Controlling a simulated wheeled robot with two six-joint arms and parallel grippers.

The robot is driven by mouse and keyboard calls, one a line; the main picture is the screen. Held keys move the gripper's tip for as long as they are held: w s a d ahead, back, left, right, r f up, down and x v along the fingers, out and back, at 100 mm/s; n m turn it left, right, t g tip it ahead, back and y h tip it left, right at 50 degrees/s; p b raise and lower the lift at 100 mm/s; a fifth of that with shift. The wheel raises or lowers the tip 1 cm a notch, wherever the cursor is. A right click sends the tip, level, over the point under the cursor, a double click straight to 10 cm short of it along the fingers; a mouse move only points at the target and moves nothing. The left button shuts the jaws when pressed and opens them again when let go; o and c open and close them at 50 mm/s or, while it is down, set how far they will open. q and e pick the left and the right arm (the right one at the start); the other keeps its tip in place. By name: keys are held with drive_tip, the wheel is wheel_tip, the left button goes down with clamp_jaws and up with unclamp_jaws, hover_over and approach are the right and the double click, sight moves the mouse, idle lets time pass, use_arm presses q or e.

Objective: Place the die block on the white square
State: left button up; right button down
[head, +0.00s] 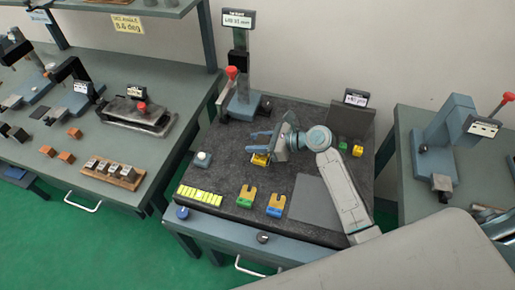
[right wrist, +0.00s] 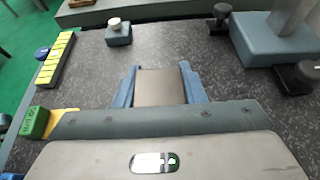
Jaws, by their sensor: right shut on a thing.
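My right gripper (head: 262,143), with blue fingers, is over the middle of the dark granite plate. In the right wrist view its fingers (right wrist: 160,88) are shut on a block with a plain grey-brown face (right wrist: 160,86), which I take to be the die block. In the head view a yellow part (head: 260,159) with a dark middle shows just under the fingers; I cannot tell whether it is the held block's side or a separate piece below it. I cannot make out a white square in either view. My left gripper is not in view.
The granite plate (head: 228,160) also bears a yellow strip (head: 200,195), a white-knobbed block (head: 203,159), a green fork-shaped piece (head: 246,196), a blue-and-yellow one (head: 276,204) and a grey flat pad (head: 312,203). A gauge stand (head: 242,105) rises at the back.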

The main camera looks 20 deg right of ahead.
idle(0.3)
drive_tip(key=shift+f, duration=0.1)
drive_tip(key=shift+f, duration=0.55)
drive_tip(key=c, duration=0.9)
unclamp_jaws()
